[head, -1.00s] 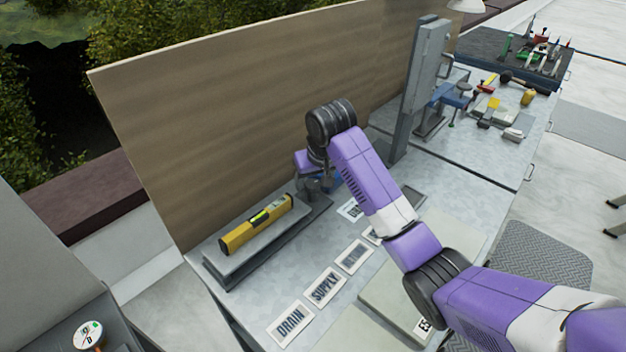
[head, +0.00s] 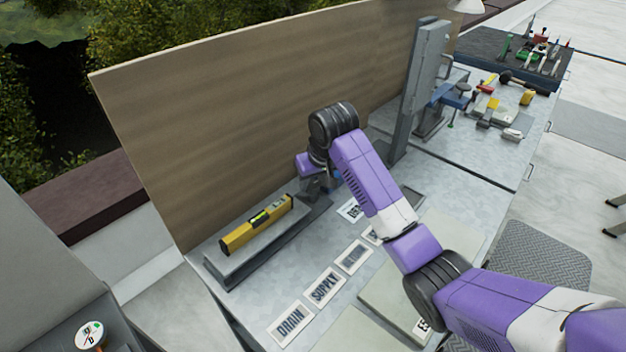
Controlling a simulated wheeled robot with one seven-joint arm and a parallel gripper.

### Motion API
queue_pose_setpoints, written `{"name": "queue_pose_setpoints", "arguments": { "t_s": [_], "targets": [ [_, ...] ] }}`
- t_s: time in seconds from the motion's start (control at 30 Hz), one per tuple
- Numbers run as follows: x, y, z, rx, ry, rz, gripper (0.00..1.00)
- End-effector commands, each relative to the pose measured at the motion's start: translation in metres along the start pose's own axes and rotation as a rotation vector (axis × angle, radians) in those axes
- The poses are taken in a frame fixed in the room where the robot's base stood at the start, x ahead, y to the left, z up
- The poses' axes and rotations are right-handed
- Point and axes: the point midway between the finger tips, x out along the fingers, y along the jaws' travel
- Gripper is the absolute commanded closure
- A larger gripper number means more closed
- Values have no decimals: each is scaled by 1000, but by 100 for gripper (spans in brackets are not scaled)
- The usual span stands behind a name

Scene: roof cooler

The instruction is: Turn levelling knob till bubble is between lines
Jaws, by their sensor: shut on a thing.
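A yellow spirit level (head: 257,224) lies on a long grey plate (head: 240,262) on the workbench. Its green vial (head: 260,216) shows near the middle of its top, but the bubble and lines are too small to read. My gripper (head: 318,188) is at the far right end of the plate, pointing down and shut. A small part of a blue knob (head: 337,174) shows beside the gripper. The rest of the knob and the fingertips are hidden behind my wrist and arm.
Label cards reading DRAIN (head: 290,322) and SUPPLY (head: 324,287) lie in front of the plate. A tall wooden board (head: 240,110) stands behind. A grey upright post (head: 415,95) and a blue vise (head: 449,98) stand to the right, with tools beyond.

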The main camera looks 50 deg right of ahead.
Motion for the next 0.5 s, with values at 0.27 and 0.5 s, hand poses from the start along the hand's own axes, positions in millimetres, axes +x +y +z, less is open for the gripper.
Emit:
{"name": "queue_pose_setpoints", "arguments": {
  "t_s": [0.27, 0.5],
  "targets": [
    [-3, 1, -1, -181, -2, -78, 100],
    [-2, 3, -2, -389, 0, -164, 100]
  ]
}}
